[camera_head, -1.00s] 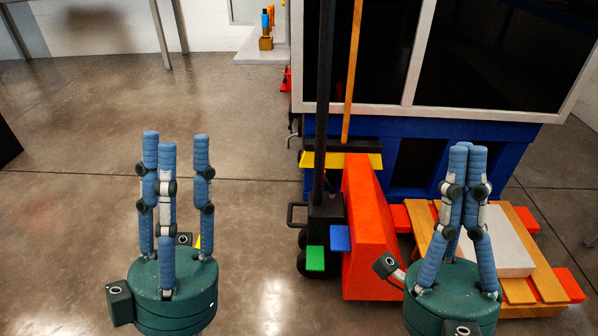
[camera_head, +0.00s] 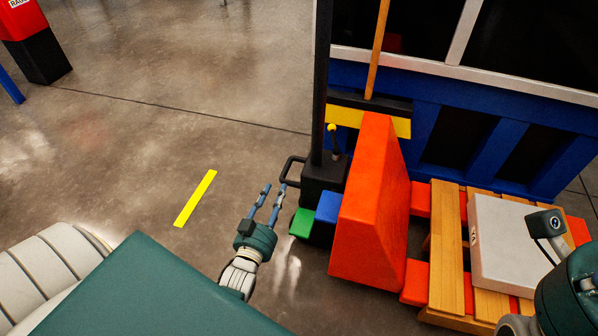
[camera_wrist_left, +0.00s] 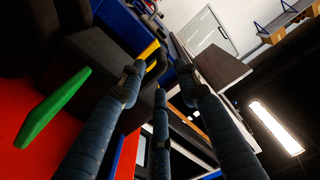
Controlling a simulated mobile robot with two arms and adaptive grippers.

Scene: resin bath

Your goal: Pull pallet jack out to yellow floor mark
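The pallet jack has an orange-red body (camera_head: 371,215), a black tiller column (camera_head: 321,100), a black side handle loop (camera_head: 290,169), and green (camera_head: 301,223) and blue pedals. Its red forks are under a wooden pallet (camera_head: 446,255). The yellow floor mark (camera_head: 195,198) lies on open floor left of the jack. My left gripper (camera_head: 273,197) is open, its fingers spread, just left of the handle loop; contact cannot be told. In the left wrist view a dark curved bar (camera_wrist_left: 158,66) shows between the spread fingers. My right gripper (camera_head: 570,295) is partly visible at the right edge, its fingers hidden.
A pale grey block (camera_head: 508,245) sits on the pallet. A red-and-black stand (camera_head: 35,45) is at far left. Floor around the yellow mark is clear.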

